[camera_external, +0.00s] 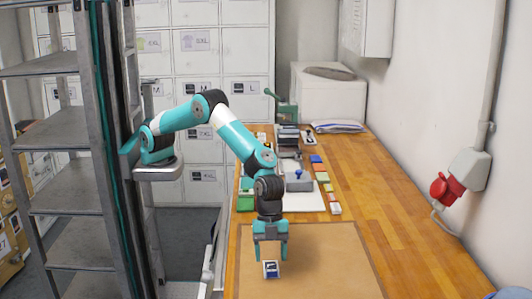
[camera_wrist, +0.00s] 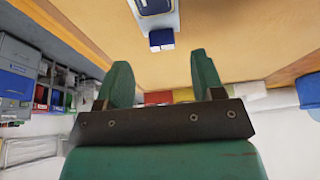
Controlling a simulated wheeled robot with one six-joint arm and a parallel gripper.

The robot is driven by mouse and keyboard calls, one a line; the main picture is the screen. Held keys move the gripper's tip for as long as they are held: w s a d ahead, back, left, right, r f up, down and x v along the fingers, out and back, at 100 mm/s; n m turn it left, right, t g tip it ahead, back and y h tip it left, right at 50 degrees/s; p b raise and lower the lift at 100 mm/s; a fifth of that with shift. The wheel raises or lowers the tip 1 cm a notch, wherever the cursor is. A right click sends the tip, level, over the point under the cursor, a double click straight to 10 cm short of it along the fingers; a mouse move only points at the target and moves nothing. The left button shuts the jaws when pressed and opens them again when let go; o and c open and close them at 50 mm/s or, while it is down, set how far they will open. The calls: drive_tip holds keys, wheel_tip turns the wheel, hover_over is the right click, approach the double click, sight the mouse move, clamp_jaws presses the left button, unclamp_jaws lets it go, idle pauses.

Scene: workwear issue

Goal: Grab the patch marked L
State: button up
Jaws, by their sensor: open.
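A small patch (camera_external: 271,269) with a pale border and a dark blue field lies on the brown mat at the front of the bench. The wrist view shows the same patch (camera_wrist: 155,18), cut off by the top edge, with a blue and white end piece toward my gripper. Its letter cannot be read in either view. My gripper (camera_external: 270,258) points down just above the patch, open and empty. In the wrist view its two green fingers (camera_wrist: 160,65) stand apart, with the patch beyond their tips. The exact gap to the patch cannot be told.
The brown mat (camera_external: 330,275) is otherwise clear around the patch. Behind it stand a grey box (camera_external: 299,183), a white sheet (camera_external: 305,203) and a row of small coloured blocks (camera_external: 325,187). A metal shelf rack (camera_external: 70,140) is at left, a wall at right.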

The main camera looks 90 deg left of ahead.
sight(272, 268)
drive_tip(key=p+x, duration=0.1)
drive_tip(key=x, duration=0.3)
drive_tip(key=shift+w+f, duration=0.1)
drive_tip(key=c, duration=1)
